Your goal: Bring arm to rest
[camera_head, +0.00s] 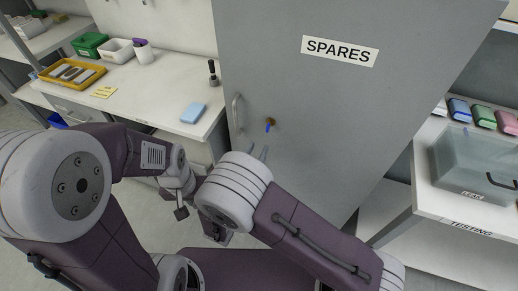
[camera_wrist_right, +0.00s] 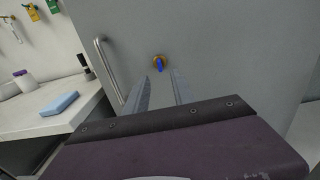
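The grey cabinet door marked SPARES (camera_head: 320,120) fills the middle of the head view and looks shut. A key with a blue tag (camera_head: 269,125) sits at its brass lock, beside the metal handle (camera_head: 237,115). My right gripper (camera_head: 258,152) is just below the key in the head view, mostly hidden by my own wrist. In the right wrist view its two fingers (camera_wrist_right: 159,84) are apart with nothing between them, pointing toward the blue key (camera_wrist_right: 159,64). My left arm is folded at the left; its gripper (camera_head: 181,207) is partly hidden and its fingers are unclear.
The left bench (camera_head: 175,85) holds a yellow tray (camera_head: 72,85), green bin (camera_head: 89,44), white bin (camera_head: 118,50) and blue block (camera_head: 193,113). At right, a TESTING bench (camera_head: 430,196) carries a clear lidded box (camera_head: 470,160) and several coloured packs.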

